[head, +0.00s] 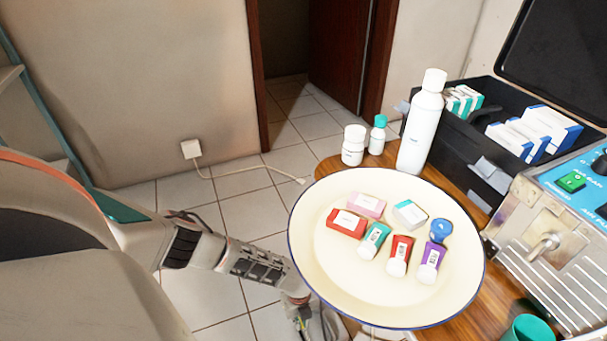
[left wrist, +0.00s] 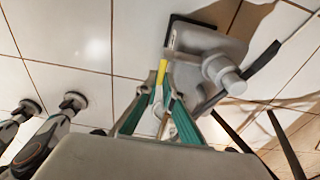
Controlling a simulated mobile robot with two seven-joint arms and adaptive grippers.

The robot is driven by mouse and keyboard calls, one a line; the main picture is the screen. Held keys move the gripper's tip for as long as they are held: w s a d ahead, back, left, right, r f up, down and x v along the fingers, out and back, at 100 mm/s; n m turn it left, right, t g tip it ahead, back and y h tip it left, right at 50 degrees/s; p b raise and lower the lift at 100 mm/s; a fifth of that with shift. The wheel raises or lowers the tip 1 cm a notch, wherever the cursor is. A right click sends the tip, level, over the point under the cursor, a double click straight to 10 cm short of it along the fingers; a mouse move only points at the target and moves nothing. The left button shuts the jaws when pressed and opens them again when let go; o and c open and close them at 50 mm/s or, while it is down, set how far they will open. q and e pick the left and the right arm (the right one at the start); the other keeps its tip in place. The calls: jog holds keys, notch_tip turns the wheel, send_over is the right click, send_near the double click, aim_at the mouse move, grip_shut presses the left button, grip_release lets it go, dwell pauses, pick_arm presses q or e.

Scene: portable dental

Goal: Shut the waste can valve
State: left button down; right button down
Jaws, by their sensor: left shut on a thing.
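In the left wrist view the waste can (left wrist: 205,42) is a grey body on the tiled floor with a round grey cap. A thin yellow piece, which looks like the valve's lever (left wrist: 161,72), stands beside the can's left side. My left gripper (left wrist: 164,88) has its teal fingers closed together on this yellow piece. The fingers hide part of it, and I cannot tell the valve's exact angle. In the head view my left gripper (head: 302,318) reaches down beside the table at the bottom edge, mostly cut off. My right gripper is not in view.
A round cream tray (head: 335,275) with several small tubes and boxes sits on the wooden table (head: 340,163), close to my left arm. White bottles (head: 421,130), a black case (head: 478,150) and a metal unit (head: 545,225) stand there too. The tiled floor to the left is open.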

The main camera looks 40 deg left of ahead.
pick_arm(q)
jog(key=c, duration=2.2)
grip_release()
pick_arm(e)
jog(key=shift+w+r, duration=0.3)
pick_arm(q)
jog(key=shift+r, duration=0.1)
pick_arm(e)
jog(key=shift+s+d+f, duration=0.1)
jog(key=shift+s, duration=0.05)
pick_arm(q)
jog(key=r, duration=1.1)
jog(key=shift+w+a+r, duration=0.15)
jog(key=shift+a+r, duration=0.25)
